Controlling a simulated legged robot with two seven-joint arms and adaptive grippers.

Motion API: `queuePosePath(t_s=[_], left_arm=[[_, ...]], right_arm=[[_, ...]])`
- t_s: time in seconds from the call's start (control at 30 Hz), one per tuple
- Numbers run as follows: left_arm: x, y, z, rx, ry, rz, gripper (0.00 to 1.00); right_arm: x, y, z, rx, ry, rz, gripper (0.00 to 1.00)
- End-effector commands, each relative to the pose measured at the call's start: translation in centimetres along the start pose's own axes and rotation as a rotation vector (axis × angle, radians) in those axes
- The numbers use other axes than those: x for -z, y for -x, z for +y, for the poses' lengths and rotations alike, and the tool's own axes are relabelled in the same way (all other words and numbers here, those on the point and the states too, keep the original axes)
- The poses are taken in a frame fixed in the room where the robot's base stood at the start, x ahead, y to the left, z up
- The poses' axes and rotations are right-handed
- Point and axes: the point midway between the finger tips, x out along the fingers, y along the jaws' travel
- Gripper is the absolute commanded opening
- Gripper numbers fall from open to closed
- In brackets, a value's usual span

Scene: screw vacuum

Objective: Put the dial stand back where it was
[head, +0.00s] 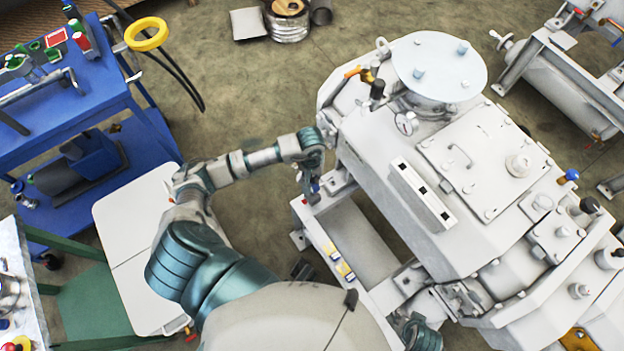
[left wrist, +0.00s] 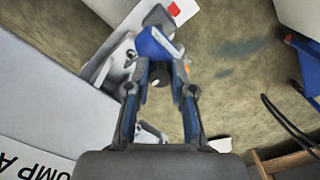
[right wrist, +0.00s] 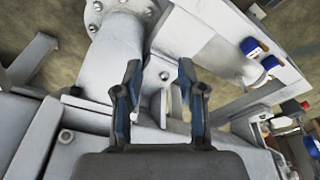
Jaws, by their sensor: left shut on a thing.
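My left gripper (head: 311,186) is beside the left side of the white vacuum machine, above the machine's lower frame. In the left wrist view its fingers (left wrist: 159,78) are shut on a small part with a dark round end (left wrist: 158,73) and a blue block (left wrist: 153,44). This looks like the dial stand, but most of it is hidden, and I cannot tell whether it touches the frame. My right gripper (right wrist: 157,85) is open and empty above grey metal parts of the machine. In the head view only part of my right arm shows, at the bottom edge.
A blue cart (head: 70,120) and a white panel (head: 135,250) stand at left. Open floor (head: 240,90) lies between cart and machine.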

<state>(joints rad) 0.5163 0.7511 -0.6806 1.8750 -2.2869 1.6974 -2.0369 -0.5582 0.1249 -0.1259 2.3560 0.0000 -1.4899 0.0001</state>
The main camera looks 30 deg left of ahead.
Motion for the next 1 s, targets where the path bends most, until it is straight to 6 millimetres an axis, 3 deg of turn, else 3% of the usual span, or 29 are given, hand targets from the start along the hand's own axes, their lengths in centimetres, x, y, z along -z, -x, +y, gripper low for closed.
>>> queuePosePath(t_s=[0.23, 0.5, 0.53, 0.6, 1.0], left_arm=[[-0.1, -3.1, 0.0, -0.001, 0.001, -0.004, 0.00], [0.0, -3.3, -0.1, -0.002, 0.000, 0.001, 0.00], [0.0, -3.4, -0.1, 0.000, 0.000, -0.001, 0.30], [0.0, -3.4, -0.1, 0.000, 0.000, -0.001, 0.48], [0.1, -2.6, -0.1, 0.001, -0.001, 0.001, 0.48]], right_arm=[[-0.3, 0.8, -0.1, 0.002, -0.003, -0.006, 0.40], [-0.4, 1.4, -0.3, 0.009, -0.012, -0.005, 0.40], [-0.3, 1.4, -0.3, 0.008, -0.012, -0.001, 0.40], [-0.3, 1.5, -0.3, 0.007, -0.011, 0.002, 0.40], [-0.2, 1.2, -0.2, 0.005, -0.007, 0.002, 0.40]])
